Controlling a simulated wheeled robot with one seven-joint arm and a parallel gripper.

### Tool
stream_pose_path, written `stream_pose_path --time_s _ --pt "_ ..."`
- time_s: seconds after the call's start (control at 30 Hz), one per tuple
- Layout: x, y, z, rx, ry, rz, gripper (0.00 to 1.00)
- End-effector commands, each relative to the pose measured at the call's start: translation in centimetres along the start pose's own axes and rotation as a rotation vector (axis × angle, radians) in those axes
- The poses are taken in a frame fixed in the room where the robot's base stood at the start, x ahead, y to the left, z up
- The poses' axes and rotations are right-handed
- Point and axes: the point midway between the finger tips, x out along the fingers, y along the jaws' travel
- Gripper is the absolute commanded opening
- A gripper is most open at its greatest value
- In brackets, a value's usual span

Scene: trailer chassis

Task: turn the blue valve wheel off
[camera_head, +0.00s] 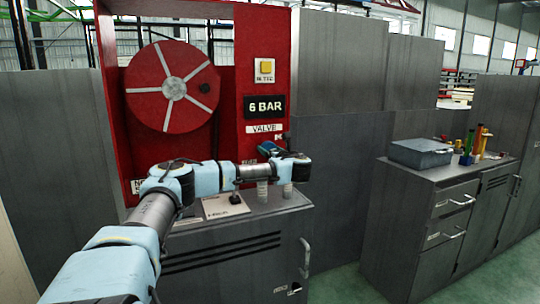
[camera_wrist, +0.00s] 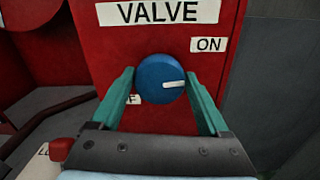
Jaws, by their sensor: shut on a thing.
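The blue valve wheel (camera_wrist: 160,78) is a round knob on the red panel below the "VALVE" label, with a white pointer mark toward its right side. An "ON" label (camera_wrist: 208,45) is at its upper right, and a partly hidden label (camera_wrist: 134,99) ending in "F" is at its lower left. My gripper (camera_wrist: 162,85) has its two green fingers on the left and right of the wheel, shut on it. In the head view my gripper (camera_head: 270,150) is at the panel below the "VALVE" label, and the arm largely hides the wheel.
A red hose reel (camera_head: 173,87) and a "6 BAR" sign (camera_head: 264,107) are on the red panel. Below is a grey cabinet (camera_head: 250,260) with a small lever stand (camera_head: 225,207) on top. A grey bin (camera_head: 421,152) stands on the right cabinet. Floor between the cabinets is clear.

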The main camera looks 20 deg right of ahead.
Motion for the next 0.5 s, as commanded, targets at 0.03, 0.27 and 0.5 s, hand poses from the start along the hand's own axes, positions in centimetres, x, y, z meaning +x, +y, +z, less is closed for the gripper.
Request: stream_pose_path --time_s 0.03,0.27,0.5 --pt "-0.02 -0.06 -0.20 0.042 -0.005 0.001 0.23" --pt "-0.02 -0.15 -0.18 0.261 -0.006 0.002 0.23" --pt "-0.05 -0.28 -0.17 0.490 -0.005 0.002 0.23"
